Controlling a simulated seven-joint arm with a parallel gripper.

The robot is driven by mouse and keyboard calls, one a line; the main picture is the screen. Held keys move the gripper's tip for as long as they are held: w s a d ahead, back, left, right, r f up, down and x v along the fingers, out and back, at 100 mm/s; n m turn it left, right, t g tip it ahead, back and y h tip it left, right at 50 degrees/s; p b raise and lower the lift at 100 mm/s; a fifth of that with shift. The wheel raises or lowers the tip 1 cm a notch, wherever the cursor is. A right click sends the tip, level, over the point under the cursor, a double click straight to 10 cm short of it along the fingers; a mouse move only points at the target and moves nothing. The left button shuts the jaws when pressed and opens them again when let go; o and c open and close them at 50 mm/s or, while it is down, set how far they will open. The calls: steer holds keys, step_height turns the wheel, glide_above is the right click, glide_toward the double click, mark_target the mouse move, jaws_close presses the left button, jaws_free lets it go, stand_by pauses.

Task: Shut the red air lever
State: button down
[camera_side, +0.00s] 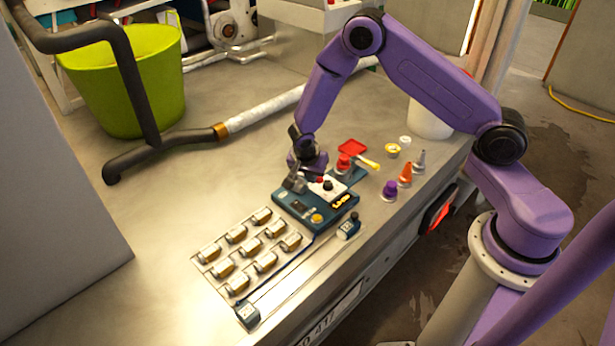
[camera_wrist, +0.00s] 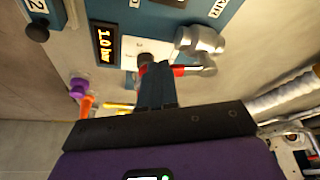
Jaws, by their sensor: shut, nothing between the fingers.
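The blue control box (camera_side: 300,208) stands on the metal bench, with a metal valve fitting at its back left corner. The valve (camera_wrist: 200,42) shows in the wrist view beside the "AIR" lettering. The red air lever (camera_wrist: 180,70) runs sideways from the valve's lower end, and its left part goes behind my fingers. My gripper (camera_wrist: 156,78) is shut and empty, its fingertips at the lever; I cannot tell whether they touch. In the side view my gripper (camera_side: 297,180) is low over the box's back left corner. A lit display (camera_wrist: 105,42) reads 1.0 bar.
A black knob (camera_wrist: 147,60) on a white plate is close to my fingertips. A red button (camera_side: 343,162), purple (camera_side: 390,189) and orange (camera_side: 405,173) nozzles stand behind and right. Several small metal-and-brown pieces (camera_side: 250,245) lie in front.

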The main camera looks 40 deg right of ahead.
steer(key=d+n, duration=0.2)
steer(key=n, duration=0.1)
steer(key=shift+t+y, duration=0.3)
steer(key=shift+t, duration=0.1)
steer(key=d+n, duration=0.1)
steer(key=n, duration=0.1)
steer(key=shift+w+d+n+t+y, duration=0.3)
steer(key=shift+w+d+t+y, duration=0.05)
steer(key=shift+t+y, duration=0.05)
steer(key=shift+w+d, duration=0.6)
steer(key=shift+d, duration=0.25)
steer(key=shift+w+d, duration=0.65)
steer(key=shift+w, duration=0.2)
steer(key=shift+s, duration=0.7)
steer(key=s, duration=0.2)
steer(key=shift+s, duration=0.4)
steer(key=d+v, duration=0.2)
steer(key=v, duration=0.7)
steer(key=shift+s+a+r, duration=0.2)
steer(key=shift+s+r, duration=0.15)
steer(key=shift+r, duration=0.1)
